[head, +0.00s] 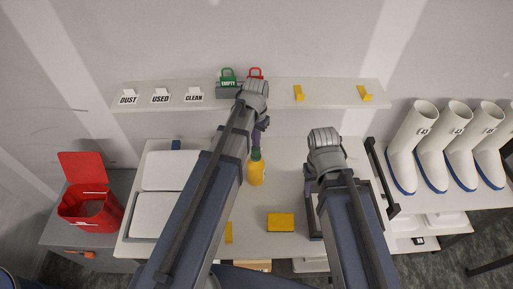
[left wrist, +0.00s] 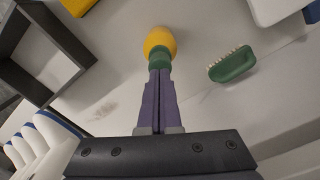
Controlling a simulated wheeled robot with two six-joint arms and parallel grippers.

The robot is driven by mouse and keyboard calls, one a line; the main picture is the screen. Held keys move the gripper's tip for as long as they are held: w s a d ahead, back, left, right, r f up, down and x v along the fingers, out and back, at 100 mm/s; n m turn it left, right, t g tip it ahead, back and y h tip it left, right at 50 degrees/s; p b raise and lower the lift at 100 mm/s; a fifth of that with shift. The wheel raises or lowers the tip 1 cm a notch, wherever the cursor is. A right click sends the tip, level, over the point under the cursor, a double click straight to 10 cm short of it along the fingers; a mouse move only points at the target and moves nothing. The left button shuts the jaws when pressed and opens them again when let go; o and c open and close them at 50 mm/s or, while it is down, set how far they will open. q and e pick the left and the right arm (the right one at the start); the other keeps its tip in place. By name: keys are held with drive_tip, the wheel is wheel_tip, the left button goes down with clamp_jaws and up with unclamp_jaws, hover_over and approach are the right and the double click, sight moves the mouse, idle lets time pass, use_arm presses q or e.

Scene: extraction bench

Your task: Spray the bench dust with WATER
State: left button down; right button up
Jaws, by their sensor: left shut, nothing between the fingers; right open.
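A yellow bottle (head: 257,174) with a green neck stands on the bench (head: 190,243). It also shows in the left wrist view (left wrist: 160,41); no WATER label is readable. My left gripper (head: 259,143) is shut and empty, its purple fingers (left wrist: 159,75) pointing at the green neck. Whether the tips touch the neck I cannot tell. A faint grey dust smudge (left wrist: 103,108) lies on the bench in the left wrist view. My right gripper (head: 309,187) is open, low over the bench to the right of the bottle, its fingers partly hidden.
A yellow sponge (head: 280,222) lies near the front. A green brush (left wrist: 232,64) lies near the bottle. White trays (head: 153,215) stand left, a red bin (head: 88,207) beyond them. A shelf (head: 335,93) with DUST, USED and CLEAN signs runs behind. White boots (head: 411,147) stand right.

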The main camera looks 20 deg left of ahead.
use_arm(q)
drive_tip(key=shift+f+b, duration=0.85)
drive_tip(key=shift+f, duration=0.1)
drive_tip(key=shift+r, duration=0.2)
drive_tip(key=shift+r+p, duration=1)
drive_tip(key=shift+p, duration=0.2)
drive_tip(key=shift+f+b, duration=0.3)
drive_tip(key=shift+f, duration=0.05)
